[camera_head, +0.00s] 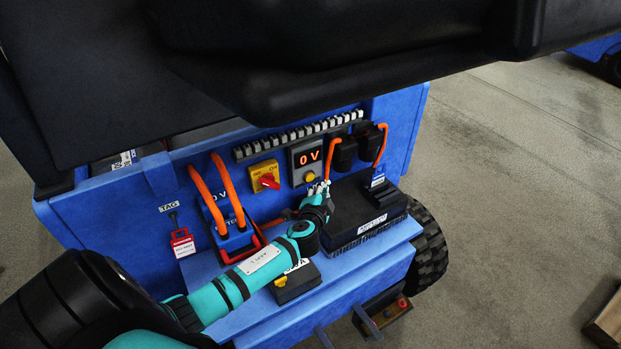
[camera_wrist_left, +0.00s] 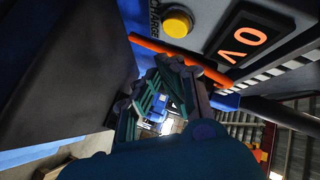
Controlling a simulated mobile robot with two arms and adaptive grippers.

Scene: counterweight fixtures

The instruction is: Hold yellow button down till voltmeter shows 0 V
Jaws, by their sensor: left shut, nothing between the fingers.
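The voltmeter (camera_head: 306,157) on the blue panel reads 0 V in red. Its display also shows in the left wrist view (camera_wrist_left: 244,46). The round yellow button (camera_head: 310,177) sits on the meter's lower part and shows in full in the wrist view (camera_wrist_left: 178,22). My left gripper (camera_head: 319,188) is shut and empty just below and right of the button. In the wrist view its fingers (camera_wrist_left: 166,72) appear apart from the button, with an orange cable between them in the picture. My right gripper is not in view.
A yellow switch box with a red knob (camera_head: 265,176) is left of the meter. Orange cables (camera_head: 208,195) loop at the left, near a red lock tag (camera_head: 182,243). A black box (camera_head: 360,215) stands right of my gripper. A black-yellow block (camera_head: 296,281) lies below my forearm.

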